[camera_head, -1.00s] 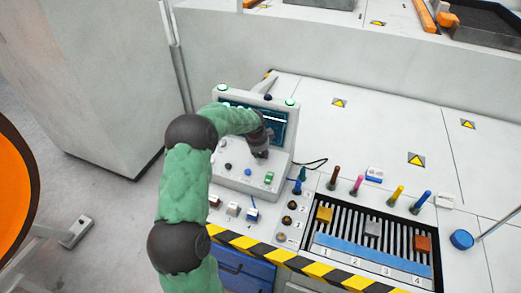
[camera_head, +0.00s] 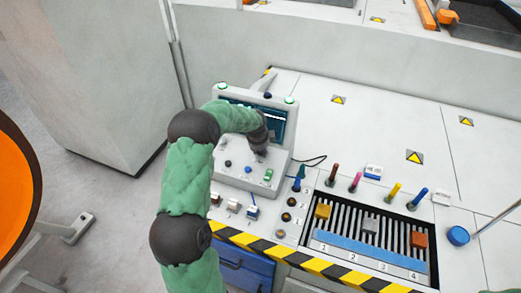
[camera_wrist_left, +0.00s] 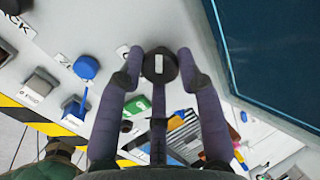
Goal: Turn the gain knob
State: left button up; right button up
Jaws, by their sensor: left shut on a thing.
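The gain knob (camera_wrist_left: 159,65) is a round black knob with a white mark, on the pale sloping panel of the console (camera_head: 245,181). My left gripper (camera_head: 260,154) is at the upper right of this panel, below the screen. In the left wrist view my left gripper (camera_wrist_left: 159,72) has its fingers around the knob, shut on it. The white mark points roughly up and down in that view. The knob's label is mostly hidden by the fingers. In the head view the hand hides the knob. My right gripper is in neither view.
A dark screen (camera_wrist_left: 275,55) rises close beside the fingers. A blue knob (camera_wrist_left: 86,67) and a green switch (camera_head: 268,175) sit nearby on the panel. Several coloured handles, such as the pink one (camera_head: 355,182), stand right of the console. Striped edging (camera_head: 275,252) runs along the front.

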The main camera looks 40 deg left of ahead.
pick_arm(q)
jog(key=shift+f, duration=0.1)
jog(key=o, duration=1.1)
jog(key=shift+d, duration=0.1)
jog(key=shift+s+r, duration=0.15)
jog(key=shift+r, duration=0.55)
jog(key=v, duration=1)
jog(key=shift+s+r, duration=0.15)
jog(key=shift+r, duration=0.15)
